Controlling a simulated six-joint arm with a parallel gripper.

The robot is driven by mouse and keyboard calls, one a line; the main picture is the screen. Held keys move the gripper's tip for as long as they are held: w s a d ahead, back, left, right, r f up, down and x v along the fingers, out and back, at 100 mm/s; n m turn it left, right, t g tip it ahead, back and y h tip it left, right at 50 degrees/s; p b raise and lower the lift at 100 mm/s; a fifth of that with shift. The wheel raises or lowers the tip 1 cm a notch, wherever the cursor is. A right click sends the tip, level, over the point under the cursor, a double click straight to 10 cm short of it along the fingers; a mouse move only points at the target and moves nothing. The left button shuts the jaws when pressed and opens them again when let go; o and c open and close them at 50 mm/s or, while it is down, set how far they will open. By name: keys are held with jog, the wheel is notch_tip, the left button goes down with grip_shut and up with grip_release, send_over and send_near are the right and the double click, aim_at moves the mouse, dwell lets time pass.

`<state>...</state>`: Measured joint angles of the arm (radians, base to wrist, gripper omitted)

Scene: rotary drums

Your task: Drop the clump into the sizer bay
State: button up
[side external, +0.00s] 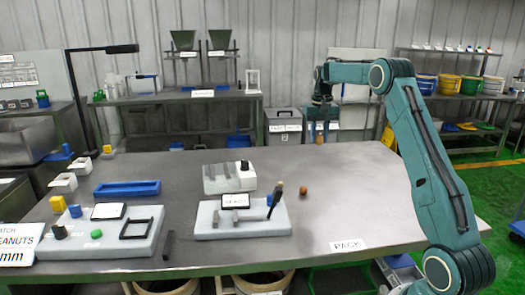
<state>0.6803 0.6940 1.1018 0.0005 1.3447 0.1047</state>
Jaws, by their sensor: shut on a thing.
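My gripper (318,136) points down near the far edge of the table, right of centre in the side external view. No readable label names the sizer bay. A black square frame (137,229) stands on the left grey panel (85,247), and a grey block with slots (229,178) sits mid-table.
A grey base (245,222) with a small sign and an upright dark handle stands near the middle. A blue tray (127,188) lies to the left. A PACK label (348,245) is at the front edge. The table's right part (370,195) is clear.

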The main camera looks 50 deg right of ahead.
send_over(314, 191)
notch_tip(314, 191, down, 14)
jog(key=shift+d+f, duration=0.1)
dwell(0.3)
jog(key=shift+f, duration=2.05)
jog(key=shift+f, duration=0.2)
jog(key=o, duration=0.7)
jog(key=shift+o, duration=0.2)
jog(key=shift+r, duration=0.1)
notch_tip(314, 191, up, 12)
jog(key=shift+r, duration=0.15)
